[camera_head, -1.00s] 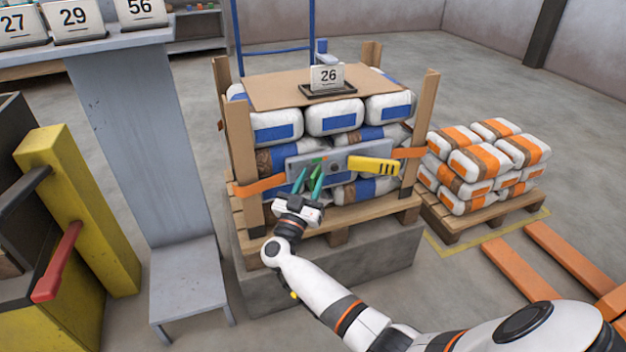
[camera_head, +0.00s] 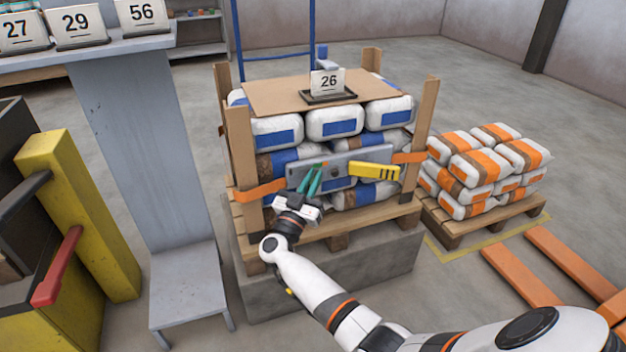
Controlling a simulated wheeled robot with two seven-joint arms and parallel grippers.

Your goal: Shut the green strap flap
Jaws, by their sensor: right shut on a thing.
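A grey buckle plate (camera_head: 345,166) sits on the orange strap (camera_head: 262,190) across the front of the bagged stack. The green strap flap (camera_head: 314,177) is at the plate's left half, mostly hidden by the similarly coloured fingers of my right gripper. My right gripper (camera_head: 312,175) comes from below and is shut on the flap; its exact edges and angle are hard to make out. A yellow lever with black stripes (camera_head: 374,170) lies across the right end of the plate. My left gripper is out of view.
Wooden corner posts (camera_head: 243,150) flank the stack on its pallet (camera_head: 345,237). Number sign 26 (camera_head: 328,82) stands on top. A grey stand (camera_head: 185,270) is at left, with a yellow post and red lever (camera_head: 58,265). Orange-banded bags (camera_head: 485,170) sit at right.

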